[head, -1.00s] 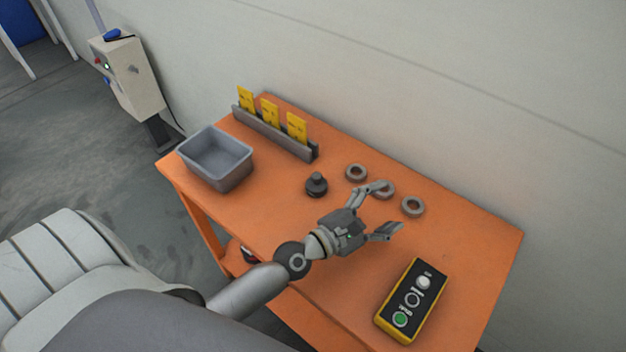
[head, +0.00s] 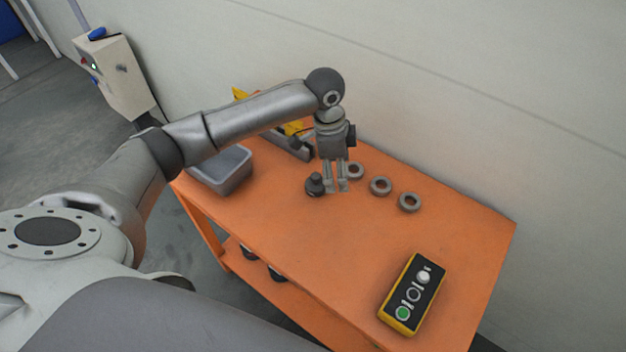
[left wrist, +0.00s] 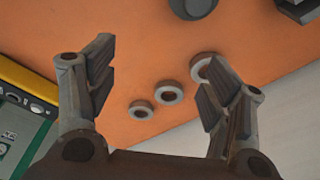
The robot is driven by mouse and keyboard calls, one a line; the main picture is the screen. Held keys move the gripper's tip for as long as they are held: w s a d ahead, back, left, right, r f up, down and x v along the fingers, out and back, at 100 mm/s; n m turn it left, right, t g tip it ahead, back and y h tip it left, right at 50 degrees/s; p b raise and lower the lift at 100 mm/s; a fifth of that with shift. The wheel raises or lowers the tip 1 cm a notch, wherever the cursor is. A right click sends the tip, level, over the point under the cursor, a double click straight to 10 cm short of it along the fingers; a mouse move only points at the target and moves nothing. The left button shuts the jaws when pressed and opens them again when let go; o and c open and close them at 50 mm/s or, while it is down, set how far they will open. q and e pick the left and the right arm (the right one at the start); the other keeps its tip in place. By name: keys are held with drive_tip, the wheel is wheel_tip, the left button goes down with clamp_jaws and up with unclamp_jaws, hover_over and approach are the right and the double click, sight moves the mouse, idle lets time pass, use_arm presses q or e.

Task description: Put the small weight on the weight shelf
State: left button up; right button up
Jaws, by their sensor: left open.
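The small weight is a dark knobbed piece (head: 315,185) standing upright on the orange table. Part of a dark round thing that looks like it shows at the top edge of the left wrist view (left wrist: 192,6). My left gripper (head: 336,188) is open and empty, pointing down just right of the weight in the head view. My right gripper is not in view.
Three grey rings (head: 380,186) lie right of the gripper. A grey bin (head: 226,172) and a rack with yellow cards (head: 293,146) stand at the left, partly behind my arm. A yellow-edged button box (head: 412,294) lies front right. The table's front middle is clear.

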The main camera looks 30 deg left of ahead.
sight(316, 175)
use_arm(q)
drive_tip(key=shift+m+g+y, duration=0.3)
drive_tip(key=shift+m+y, duration=0.5)
drive_tip(key=a, duration=0.1)
drive_tip(key=a+r, duration=0.1)
drive_tip(key=a, duration=0.1)
drive_tip(key=a+r, duration=0.1)
drive_tip(key=shift+a+r, duration=0.15)
drive_tip(key=shift+a, duration=0.4)
wheel_tip(316, 175, down, 5)
drive_tip(key=shift+r+p, duration=0.1)
drive_tip(key=shift+p, duration=0.25)
drive_tip(key=f, duration=0.3)
drive_tip(key=f+p, duration=0.1)
drive_tip(key=shift+a+f, duration=0.25)
drive_tip(key=shift+f, duration=0.65)
drive_tip(key=c, duration=1.4)
drive_tip(key=shift+r, duration=0.1)
drive_tip(key=shift+c, duration=1.2)
